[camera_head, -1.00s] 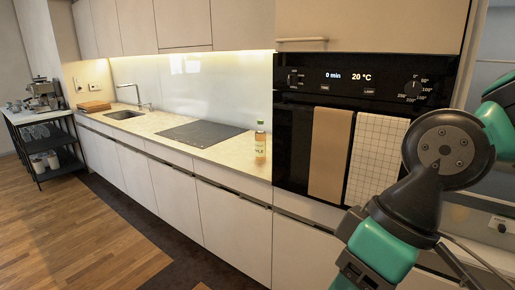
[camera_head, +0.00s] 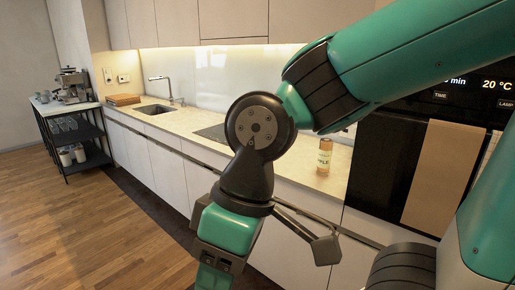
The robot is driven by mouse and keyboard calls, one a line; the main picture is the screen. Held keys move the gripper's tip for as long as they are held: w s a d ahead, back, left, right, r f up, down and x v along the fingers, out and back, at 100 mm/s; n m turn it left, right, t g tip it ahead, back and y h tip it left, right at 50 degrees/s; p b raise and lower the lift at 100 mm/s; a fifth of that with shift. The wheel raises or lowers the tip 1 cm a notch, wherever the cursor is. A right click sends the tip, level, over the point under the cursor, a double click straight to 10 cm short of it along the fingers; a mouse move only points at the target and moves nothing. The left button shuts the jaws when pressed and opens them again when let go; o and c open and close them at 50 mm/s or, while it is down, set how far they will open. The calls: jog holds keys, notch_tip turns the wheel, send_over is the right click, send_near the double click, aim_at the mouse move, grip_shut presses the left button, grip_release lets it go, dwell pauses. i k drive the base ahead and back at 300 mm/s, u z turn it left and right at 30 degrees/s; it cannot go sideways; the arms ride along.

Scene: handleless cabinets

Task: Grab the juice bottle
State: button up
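The juice bottle (camera_head: 324,157) stands upright on the pale countertop (camera_head: 205,121), near its right end beside the oven. The fingers of my gripper do not show; the wrist runs out at the bottom edge.
A dark cooktop (camera_head: 215,133), partly hidden by my arm, lies left of the bottle. The black oven (camera_head: 385,165) with a tan towel (camera_head: 442,175) stands to the right. A sink (camera_head: 152,109) and a black shelf cart (camera_head: 72,135) are farther left. The wooden floor (camera_head: 90,230) at left is clear.

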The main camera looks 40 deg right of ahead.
aim_at(326, 143)
jog(key=u, duration=0.15)
jog(key=i, duration=1.7)
jog(key=z, duration=0.6)
jog(key=i, duration=0.95)
jog(key=z, duration=1.4)
jog(key=i, duration=0.55)
jog(key=z, duration=0.35)
